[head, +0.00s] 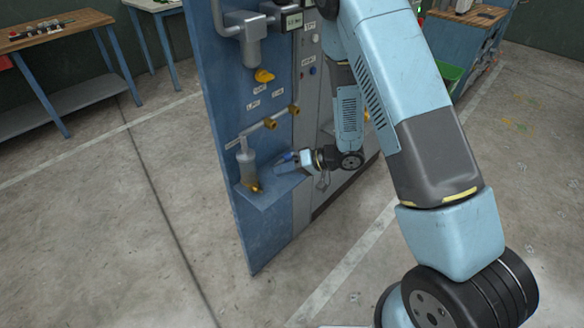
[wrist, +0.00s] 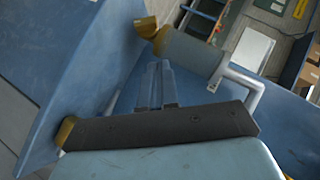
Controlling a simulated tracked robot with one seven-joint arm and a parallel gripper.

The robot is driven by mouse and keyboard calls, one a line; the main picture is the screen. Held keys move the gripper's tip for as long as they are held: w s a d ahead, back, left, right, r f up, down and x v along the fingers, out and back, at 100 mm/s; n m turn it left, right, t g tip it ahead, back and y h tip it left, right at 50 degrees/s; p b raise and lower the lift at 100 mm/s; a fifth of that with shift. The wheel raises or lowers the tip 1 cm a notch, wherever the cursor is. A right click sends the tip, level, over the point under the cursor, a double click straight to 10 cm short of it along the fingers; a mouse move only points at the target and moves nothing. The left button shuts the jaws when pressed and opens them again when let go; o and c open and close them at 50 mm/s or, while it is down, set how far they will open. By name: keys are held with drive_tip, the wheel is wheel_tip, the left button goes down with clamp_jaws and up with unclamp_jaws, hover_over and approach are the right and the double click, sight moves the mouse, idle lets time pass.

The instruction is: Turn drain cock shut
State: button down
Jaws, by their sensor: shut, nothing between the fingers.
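The drain cock (head: 257,187) is a small yellow-brass fitting at the lower end of a grey cylinder (head: 247,165), just above a blue ledge on the panel. In the wrist view the cock (wrist: 146,25) shows at the top, at the end of the grey cylinder (wrist: 190,52). My gripper (head: 279,165) is to the right of the cylinder and cock. In the wrist view my gripper's narrow blue fingers (wrist: 158,66) are together and empty, pointing towards the cylinder. A gap seems to separate them from the cock. Its handle angle is too small to tell.
The blue panel (head: 226,100) carries pipes, a yellow knob (head: 264,76) and brass fittings (head: 270,124) above the cylinder. The blue ledge (head: 270,192) juts out below the cock. Workbenches (head: 48,38) stand at the back left. The concrete floor left of the panel is clear.

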sight(255, 187)
drive_tip(key=a+f, duration=0.1)
drive_tip(key=s+a+f, duration=0.1)
drive_tip(key=a, duration=0.1)
drive_tip(key=shift+a+f, duration=0.1)
drive_tip(key=shift+a, duration=0.2)
drive_tip(key=shift+s+a+f, duration=0.6)
drive_tip(key=shift+s+f, duration=0.05)
drive_tip(key=shift+s, duration=0.05)
